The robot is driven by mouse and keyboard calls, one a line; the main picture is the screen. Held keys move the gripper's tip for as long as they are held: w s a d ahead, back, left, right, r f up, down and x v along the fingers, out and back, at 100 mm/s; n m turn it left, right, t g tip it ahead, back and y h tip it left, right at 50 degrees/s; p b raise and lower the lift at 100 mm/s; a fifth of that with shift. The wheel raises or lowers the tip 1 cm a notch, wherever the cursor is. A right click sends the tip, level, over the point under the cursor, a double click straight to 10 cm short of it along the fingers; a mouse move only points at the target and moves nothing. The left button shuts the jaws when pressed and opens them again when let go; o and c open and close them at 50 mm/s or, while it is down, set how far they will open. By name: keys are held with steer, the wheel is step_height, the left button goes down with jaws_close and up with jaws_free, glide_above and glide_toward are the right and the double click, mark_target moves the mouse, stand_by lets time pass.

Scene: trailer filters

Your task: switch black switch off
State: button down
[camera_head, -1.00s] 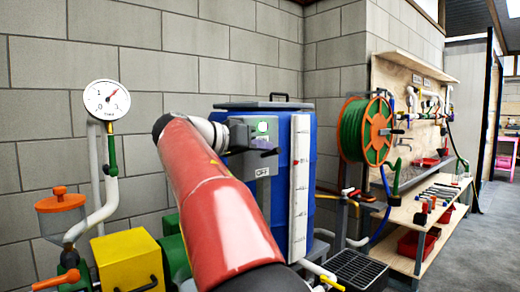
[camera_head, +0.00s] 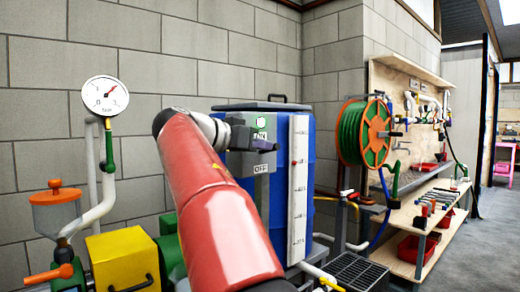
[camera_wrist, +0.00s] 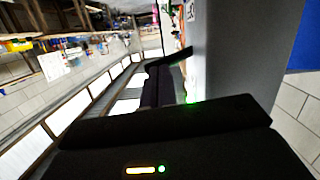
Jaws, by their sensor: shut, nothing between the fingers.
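A grey switch panel (camera_head: 247,164) with an "OFF" label stands in front of the blue tank in the head view. A small green light (camera_head: 262,122) glows above it. The black switch cannot be told apart from my dark gripper, which covers the middle of the panel. My gripper (camera_head: 275,147) is shut and empty, just above the "OFF" label at the panel. Whether it touches the switch cannot be told. In the wrist view my dark gripper (camera_wrist: 165,83) lies beside a grey surface, with a green glow near it.
The blue tank (camera_head: 326,175) carries a white level scale (camera_head: 299,190). A pressure gauge (camera_head: 105,95) and a yellow box (camera_head: 120,260) are at the left. A green hose reel (camera_head: 350,132) and a shelf (camera_head: 412,215) are at the right. Open floor lies at the far right.

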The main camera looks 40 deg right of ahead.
steer(key=shift+s+f+m+b, duration=0.1)
steer(key=shift+f+m+b, duration=0.35)
steer(key=shift+b, duration=0.45)
steer(key=shift+s+f+m+t+b, duration=0.1)
steer(key=shift+f+m+t+b, duration=0.15)
steer(key=shift+m+b, duration=0.55)
steer(key=shift+s+f+m+t+b, duration=0.1)
steer(key=shift+f+m+t+b, duration=0.25)
steer(key=shift+b, duration=0.6)
stand_by(1.8)
steer(key=shift+r, duration=0.25)
